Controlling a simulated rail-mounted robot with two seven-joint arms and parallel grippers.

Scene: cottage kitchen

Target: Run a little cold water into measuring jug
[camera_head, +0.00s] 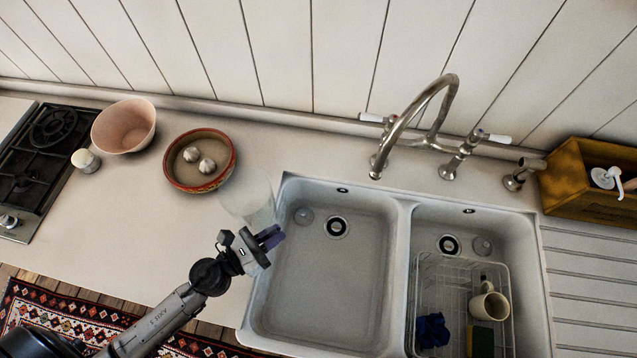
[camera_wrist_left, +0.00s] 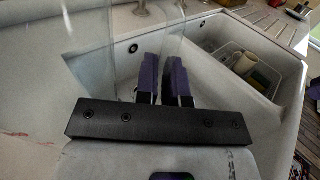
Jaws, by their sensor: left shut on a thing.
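The clear measuring jug (camera_head: 247,190) is at the left rim of the left sink basin (camera_head: 330,290), in the head view. Its see-through walls (camera_wrist_left: 95,65) also show in the left wrist view. My left gripper (camera_head: 270,237) is shut on the jug at its near side; the purple fingers (camera_wrist_left: 164,75) are close together. The jug's lower part is hard to make out. The metal tap (camera_head: 447,95) arches over the back of the sink, its spout to the right of the jug. It has white-ended levers on the left (camera_head: 371,117) and right (camera_head: 499,139). No water shows. My right gripper is out of view.
A dish rack (camera_head: 462,265) with a mug (camera_head: 489,304) fills much of the right basin. A bowl with garlic-like bulbs (camera_head: 199,187), a pink bowl (camera_head: 124,127) and a hob (camera_head: 35,165) are left. A wooden caddy (camera_head: 585,190) stands right.

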